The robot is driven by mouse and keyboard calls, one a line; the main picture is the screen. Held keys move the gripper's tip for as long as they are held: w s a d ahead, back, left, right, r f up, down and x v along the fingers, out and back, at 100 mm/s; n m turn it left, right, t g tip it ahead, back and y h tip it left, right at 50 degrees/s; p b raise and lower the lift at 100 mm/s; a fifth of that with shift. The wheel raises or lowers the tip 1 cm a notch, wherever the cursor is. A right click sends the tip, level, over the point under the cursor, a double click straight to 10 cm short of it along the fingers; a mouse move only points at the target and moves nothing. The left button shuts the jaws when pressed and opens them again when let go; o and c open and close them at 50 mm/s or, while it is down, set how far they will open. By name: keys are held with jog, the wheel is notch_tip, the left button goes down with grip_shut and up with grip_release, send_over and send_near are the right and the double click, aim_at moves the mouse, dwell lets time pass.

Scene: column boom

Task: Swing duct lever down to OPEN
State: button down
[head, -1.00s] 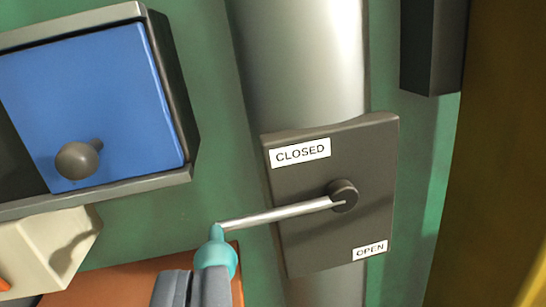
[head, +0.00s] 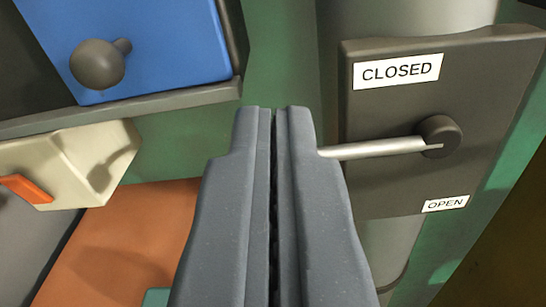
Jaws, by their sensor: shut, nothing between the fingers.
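The duct lever (head: 375,148) is a thin metal rod that runs left from a dark round pivot (head: 440,136) on a dark grey plate (head: 385,115). It lies close to level, its left end slightly lower. The plate bears a CLOSED label (head: 397,71) above the lever and an OPEN label (head: 446,203) below it. My gripper (head: 273,112) is shut and empty, left of the plate. Its fingers hide the left end of the lever and its teal knob. I cannot tell whether they touch the lever.
A blue panel with a dark round knob (head: 97,65) is at upper left. Below it are a cream block (head: 85,160) with an orange tab and an orange-brown surface (head: 125,235). The plate sits on a grey cylindrical duct (head: 340,40). A green wall shows behind.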

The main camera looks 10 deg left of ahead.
jog(key=w, duration=0.1)
jog(key=w+p, duration=0.1)
jog(key=w, duration=0.2)
jog(key=shift+w+a+f+p, duration=0.1)
jog(key=shift+w+f+p, duration=0.25)
jog(key=shift+s+a+f+b, duration=0.15)
jog(key=shift+s+f+b, duration=0.3)
jog(key=shift+b, duration=0.35)
jog(key=shift+s+a+f+b, duration=0.1)
jog(key=shift+s+f+b, duration=0.1)
jog(key=shift+f+b, duration=0.3)
jog(key=shift+s+f+b, duration=0.15)
jog(key=shift+f+b, duration=0.2)
jog(key=shift+f, duration=0.25)
